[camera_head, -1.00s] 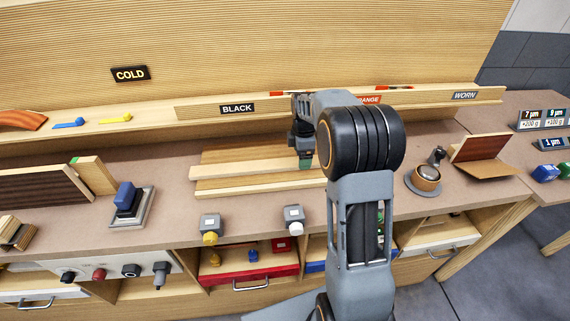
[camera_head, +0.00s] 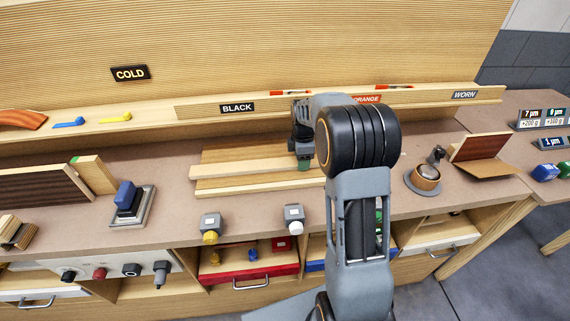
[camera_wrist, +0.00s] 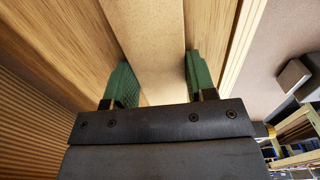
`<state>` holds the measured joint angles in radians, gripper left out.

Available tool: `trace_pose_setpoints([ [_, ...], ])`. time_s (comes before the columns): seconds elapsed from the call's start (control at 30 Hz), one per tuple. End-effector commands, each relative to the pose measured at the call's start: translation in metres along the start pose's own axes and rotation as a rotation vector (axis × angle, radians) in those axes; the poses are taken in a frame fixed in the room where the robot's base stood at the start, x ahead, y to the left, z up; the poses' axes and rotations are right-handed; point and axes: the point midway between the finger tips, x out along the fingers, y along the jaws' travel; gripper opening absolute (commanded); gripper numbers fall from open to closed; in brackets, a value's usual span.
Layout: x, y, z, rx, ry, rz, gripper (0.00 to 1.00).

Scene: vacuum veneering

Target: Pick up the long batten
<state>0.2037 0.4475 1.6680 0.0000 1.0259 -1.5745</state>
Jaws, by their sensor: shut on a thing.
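The long batten (camera_wrist: 155,40) is a pale, straight wooden strip running up the wrist view between the two green finger pads. My gripper (camera_wrist: 162,82) is shut on it, with one pad along each side. In the head view my gripper (camera_head: 304,163) points down at the right part of the strips on the bench, and my arm hides their right ends. The batten (camera_head: 230,170) appears there as the middle strip, its left end sticking out a little. I cannot tell whether it is clear of the wood below it.
Another wooden strip (camera_head: 240,189) lies along the front and a wider board (camera_head: 230,154) behind. A ledge with a BLACK label (camera_head: 237,107) runs at the back. Two grey switch boxes (camera_head: 211,222) stand at the bench's front edge. A round gauge (camera_head: 426,178) stands to the right.

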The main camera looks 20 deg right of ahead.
Motion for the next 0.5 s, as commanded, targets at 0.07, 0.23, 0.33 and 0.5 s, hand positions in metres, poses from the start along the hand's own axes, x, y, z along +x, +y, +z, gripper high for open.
trace_pose_setpoints([
  [0.07, -0.0001, 0.0, 0.0, 0.0, 0.0, 0.0, 0.25],
  [0.23, -0.0008, 0.0003, 0.0, 0.0, 0.0, 0.001, 0.22],
  [0.33, -0.0014, 0.0003, 0.0, 0.0, 0.0, 0.002, 0.22],
  [0.5, -0.0096, 0.0006, 0.0, 0.0, 0.0, 0.002, 0.22],
])
